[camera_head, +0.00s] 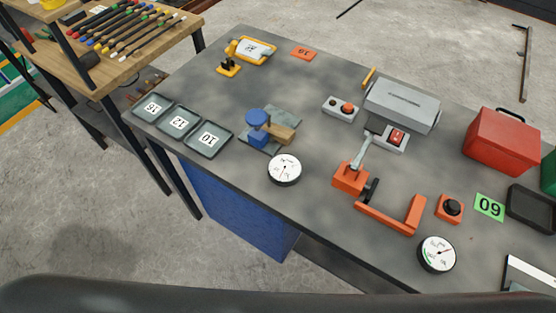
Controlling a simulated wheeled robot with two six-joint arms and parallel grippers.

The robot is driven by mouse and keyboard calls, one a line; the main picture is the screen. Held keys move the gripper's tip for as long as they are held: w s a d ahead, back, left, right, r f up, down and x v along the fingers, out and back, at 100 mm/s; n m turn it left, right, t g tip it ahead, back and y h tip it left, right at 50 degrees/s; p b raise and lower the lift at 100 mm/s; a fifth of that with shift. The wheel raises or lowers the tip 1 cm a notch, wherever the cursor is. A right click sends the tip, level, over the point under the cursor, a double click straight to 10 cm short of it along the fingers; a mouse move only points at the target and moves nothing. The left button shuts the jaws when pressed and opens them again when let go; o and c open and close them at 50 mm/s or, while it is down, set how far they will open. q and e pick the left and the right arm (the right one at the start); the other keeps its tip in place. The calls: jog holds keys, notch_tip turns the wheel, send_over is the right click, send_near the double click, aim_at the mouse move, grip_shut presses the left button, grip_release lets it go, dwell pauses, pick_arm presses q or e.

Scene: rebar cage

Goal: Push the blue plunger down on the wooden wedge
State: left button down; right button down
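The blue plunger (257,117) has a round blue cap and stands near the middle of the grey workbench (330,75). A blue block (258,140) sits just below the cap in the picture. The wooden wedge (282,133) is light brown and lies right of the blue block, close to the plunger. Part of the wedge is hidden by the plunger, and I cannot tell whether the two touch. They stand on a grey-green plate (286,115). Neither of my grippers shows in the head view.
A white dial gauge (285,169) lies just in front of the plunger. Three dark trays (217,150) are to the left. An orange clamp (352,177), a grey box (402,104), a red box (502,142) and a second gauge (436,254) are to the right. Bare bench lies behind the plunger.

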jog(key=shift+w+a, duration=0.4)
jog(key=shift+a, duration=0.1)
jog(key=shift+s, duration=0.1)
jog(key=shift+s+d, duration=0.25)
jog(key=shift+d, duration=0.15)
